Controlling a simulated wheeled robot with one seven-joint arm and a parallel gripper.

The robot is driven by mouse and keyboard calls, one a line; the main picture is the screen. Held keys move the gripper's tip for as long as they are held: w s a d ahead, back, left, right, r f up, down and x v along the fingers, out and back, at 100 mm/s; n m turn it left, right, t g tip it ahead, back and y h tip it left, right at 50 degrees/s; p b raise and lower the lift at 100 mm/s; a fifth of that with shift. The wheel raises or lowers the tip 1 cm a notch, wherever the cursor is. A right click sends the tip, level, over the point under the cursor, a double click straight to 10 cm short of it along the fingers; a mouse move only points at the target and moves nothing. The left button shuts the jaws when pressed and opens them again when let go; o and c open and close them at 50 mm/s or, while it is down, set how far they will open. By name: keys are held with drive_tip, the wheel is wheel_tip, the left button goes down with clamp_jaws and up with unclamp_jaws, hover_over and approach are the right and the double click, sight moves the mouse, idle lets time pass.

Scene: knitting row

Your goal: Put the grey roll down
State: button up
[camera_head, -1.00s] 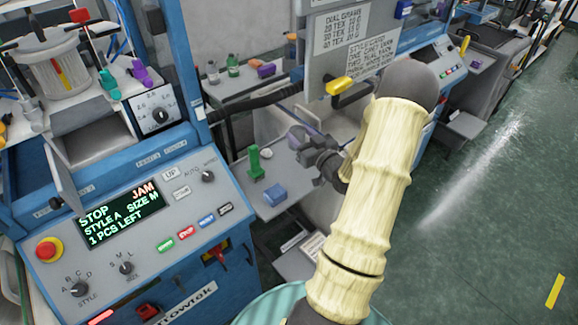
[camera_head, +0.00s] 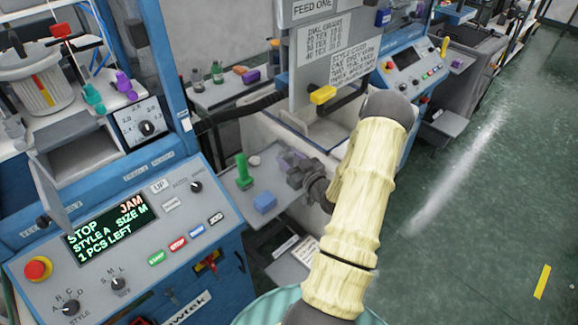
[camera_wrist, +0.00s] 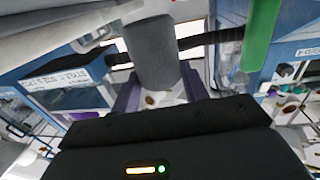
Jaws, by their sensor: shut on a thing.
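My gripper (camera_head: 291,162) is over or beside the right part of a small grey ledge (camera_head: 232,196) in the head view. The grey roll (camera_wrist: 152,48) shows in the wrist view as a dark grey cylinder between the purple fingers of my gripper (camera_wrist: 156,92), which are shut on it. The roll is not clear in the head view, where the gripper's dark body hides much of that spot. I cannot tell whether the roll touches the ledge.
A control panel (camera_head: 130,232) reading JAM is at left. A sign board (camera_head: 340,50) stands behind.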

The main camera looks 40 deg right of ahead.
sight(292, 166)
wheel_tip(292, 166, down, 2)
drive_tip(key=shift+w+a+f, duration=0.1)
drive_tip(key=shift+a+f, duration=0.05)
drive_tip(key=shift+f, duration=0.35)
drive_tip(key=shift+s+d+f, duration=0.1)
drive_tip(key=shift+s+d, duration=0.25)
drive_tip(key=shift+s, duration=0.05)
drive_tip(key=shift+f, duration=0.15)
drive_tip(key=o, duration=1)
drive_tip(key=shift+w+a, duration=0.1)
drive_tip(key=shift+a, duration=0.05)
drive_tip(key=shift+c, duration=0.2)
